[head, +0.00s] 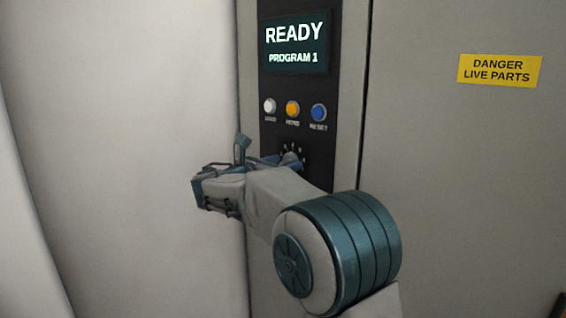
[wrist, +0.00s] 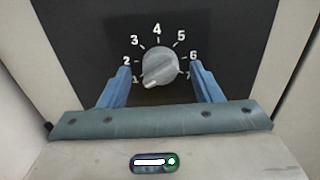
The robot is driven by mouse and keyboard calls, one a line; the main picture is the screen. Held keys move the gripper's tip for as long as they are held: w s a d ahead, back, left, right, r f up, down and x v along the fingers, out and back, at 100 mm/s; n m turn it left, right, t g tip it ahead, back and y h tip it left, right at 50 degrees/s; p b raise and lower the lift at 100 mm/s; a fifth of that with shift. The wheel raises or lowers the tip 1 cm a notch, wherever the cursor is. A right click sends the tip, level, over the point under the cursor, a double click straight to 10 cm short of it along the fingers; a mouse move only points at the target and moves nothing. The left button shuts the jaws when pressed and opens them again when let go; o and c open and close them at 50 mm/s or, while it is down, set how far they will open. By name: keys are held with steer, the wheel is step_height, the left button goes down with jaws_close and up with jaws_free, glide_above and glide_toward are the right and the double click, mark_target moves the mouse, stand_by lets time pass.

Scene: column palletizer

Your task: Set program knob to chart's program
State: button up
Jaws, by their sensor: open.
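The program knob (wrist: 161,65) is a round grey dial on a black panel, ringed by white numbers 1 to 7. Its white mark points to the lower left, near the 1. My gripper (wrist: 160,72) is open, with one blue finger on each side of the knob; I cannot tell whether they touch it. In the head view the knob (head: 291,159) is partly hidden behind my gripper (head: 272,161). The display (head: 295,43) reads "READY" and "PROGRAM 1". No chart is in view.
A white button (head: 270,106), an orange button (head: 292,109) and a blue button (head: 319,112) sit above the knob. A yellow "DANGER LIVE PARTS" label (head: 500,70) is on the grey cabinet to the right. A pale wall surface (head: 120,120) stands at left.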

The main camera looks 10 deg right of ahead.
steer(key=shift+w+d, duration=0.15)
steer(key=shift+d, duration=0.1)
steer(key=c, duration=1)
steer(key=shift+f+m+b, duration=0.1)
steer(key=shift+m+b, duration=0.2)
